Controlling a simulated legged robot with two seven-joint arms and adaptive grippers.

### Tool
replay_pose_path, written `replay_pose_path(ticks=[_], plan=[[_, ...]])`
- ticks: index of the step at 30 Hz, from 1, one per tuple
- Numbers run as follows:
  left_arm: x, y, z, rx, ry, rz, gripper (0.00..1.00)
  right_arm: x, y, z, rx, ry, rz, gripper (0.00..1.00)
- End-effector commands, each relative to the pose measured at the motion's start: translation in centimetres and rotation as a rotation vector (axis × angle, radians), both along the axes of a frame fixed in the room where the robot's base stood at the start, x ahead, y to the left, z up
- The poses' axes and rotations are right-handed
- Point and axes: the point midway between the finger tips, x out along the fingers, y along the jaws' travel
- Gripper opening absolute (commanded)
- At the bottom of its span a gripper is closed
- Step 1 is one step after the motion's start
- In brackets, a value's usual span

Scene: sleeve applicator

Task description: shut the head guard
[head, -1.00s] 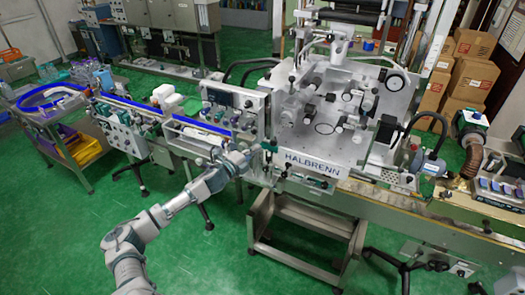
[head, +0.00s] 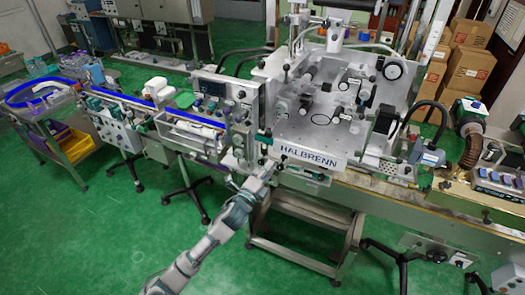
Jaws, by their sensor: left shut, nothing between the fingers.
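The sleeve applicator head (head: 330,110) is a pale upright plate with rollers, knobs and a dark loop, above a white "HALBRENN" nameplate (head: 310,155). I cannot clearly make out the outline of a head guard or whether it stands open. My left gripper (head: 266,167) is at the lower left corner of the head, just left of and below the nameplate. It is shut with nothing in it. Its fingertips are small and blend with the machine parts behind them, so contact cannot be told. My right gripper is not in view.
A control panel (head: 225,100) and a conveyor (head: 140,105) stand left of the head. A dark motor unit (head: 384,122) is at its right, and a steel step (head: 300,235) stands below. Cardboard boxes (head: 466,65) are stacked behind. Green floor at the lower left is clear.

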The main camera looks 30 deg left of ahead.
Motion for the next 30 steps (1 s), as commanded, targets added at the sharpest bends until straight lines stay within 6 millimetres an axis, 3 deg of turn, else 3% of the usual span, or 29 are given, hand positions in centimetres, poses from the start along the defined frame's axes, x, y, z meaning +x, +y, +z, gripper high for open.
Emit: replay_pose_path(ticks=[1,4,9,15,20,30], plan=[[-1.0,-1.3,0.7,-0.025,-0.012,0.045,0.00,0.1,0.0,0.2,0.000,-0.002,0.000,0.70],[-3.0,-2.2,1.7,-0.040,-0.001,0.158,0.00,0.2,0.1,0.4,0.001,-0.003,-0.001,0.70],[-6.4,-1.9,2.1,-0.073,0.067,0.321,0.00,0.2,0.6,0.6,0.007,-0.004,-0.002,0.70],[-8.2,-1.3,1.7,-0.091,0.126,0.399,0.00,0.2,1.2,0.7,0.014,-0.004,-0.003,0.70],[-7.0,-0.7,1.7,-0.089,0.130,0.404,0.00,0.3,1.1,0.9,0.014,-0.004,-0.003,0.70],[-0.6,2.0,1.8,-0.091,0.129,0.401,0.00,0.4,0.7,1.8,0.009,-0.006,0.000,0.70]])
